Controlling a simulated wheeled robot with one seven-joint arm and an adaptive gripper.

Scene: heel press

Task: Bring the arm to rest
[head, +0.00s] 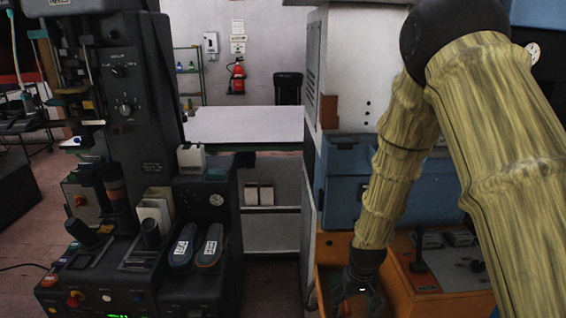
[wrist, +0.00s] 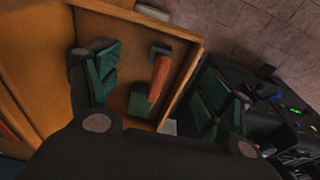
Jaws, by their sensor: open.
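My arm, in a yellowish ribbed cover, reaches down the right side of the head view. My gripper (head: 358,292) hangs at its lower end, low over an orange bench. In the wrist view my gripper (wrist: 160,90) shows its two green-padded fingers spread wide apart, with nothing held between them. Below and between the fingers is an orange tray (wrist: 190,35) holding a hammer with a reddish handle (wrist: 160,76) and a dark head. A dark green block lies beside the handle. Whether a finger touches the tray cannot be told.
A black press machine (head: 130,130) with knobs stands at left, two shoe-shaped pieces (head: 209,245) on its front. A blue cabinet (head: 342,190) stands behind my gripper. A white-topped table (head: 245,124) is at the back. Floor shows at far left.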

